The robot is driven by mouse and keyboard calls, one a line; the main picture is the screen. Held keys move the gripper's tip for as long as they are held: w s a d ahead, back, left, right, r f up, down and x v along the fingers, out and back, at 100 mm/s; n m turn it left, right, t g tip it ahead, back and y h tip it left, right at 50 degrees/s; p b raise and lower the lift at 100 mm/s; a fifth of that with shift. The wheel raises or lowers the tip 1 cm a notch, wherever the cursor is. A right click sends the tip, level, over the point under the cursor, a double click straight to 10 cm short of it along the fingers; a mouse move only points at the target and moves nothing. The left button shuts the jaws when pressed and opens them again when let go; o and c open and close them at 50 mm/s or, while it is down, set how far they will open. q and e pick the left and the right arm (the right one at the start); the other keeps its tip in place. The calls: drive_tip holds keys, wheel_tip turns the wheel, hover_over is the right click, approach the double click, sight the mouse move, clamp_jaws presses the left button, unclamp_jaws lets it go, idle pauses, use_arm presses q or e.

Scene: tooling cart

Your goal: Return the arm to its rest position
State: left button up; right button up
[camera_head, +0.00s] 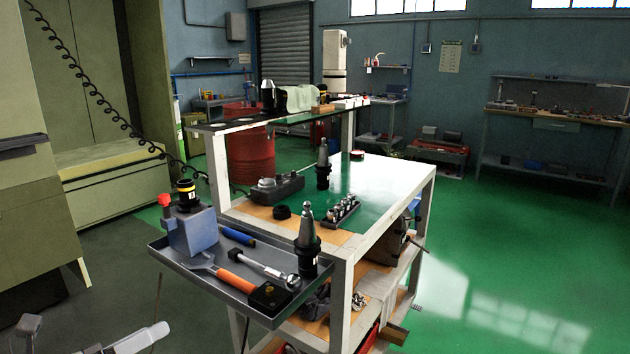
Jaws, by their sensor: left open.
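My left gripper (90,335) shows at the bottom left corner, cut off by the frame edge. Its pale fingers stand apart with nothing seen between them, over dark floor. It is in front of and to the left of the tooling cart (386,192), apart from its grey side tray (205,280). My right gripper is out of view.
Another tool holder (323,168) stands on the cart top. A green machine (30,200) is at left. Green floor at right is open.

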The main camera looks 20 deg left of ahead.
use_arm(q)
drive_tip(key=d+f+n+y, duration=0.3)
drive_tip(key=d+f+n, duration=0.3)
drive_tip(key=n, duration=0.6)
drive_tip(key=d+f+n+y, duration=0.3)
drive_tip(key=f+n, duration=0.4)
drive_tip(key=n, duration=0.4)
drive_tip(key=s+d+f+n+g+h, duration=0.1)
drive_tip(key=s+d+f+n+g, duration=0.1)
drive_tip(key=d, duration=0.5)
drive_tip(key=s+d+f+n+g+h, duration=0.2)
drive_tip(key=s+d+f+n+g, duration=0.1)
drive_tip(key=d+f, duration=0.3)
drive_tip(key=shift+d+n+g+h, duration=0.3)
drive_tip(key=shift+d+n, duration=0.05)
drive_tip(key=shift+n, duration=0.55)
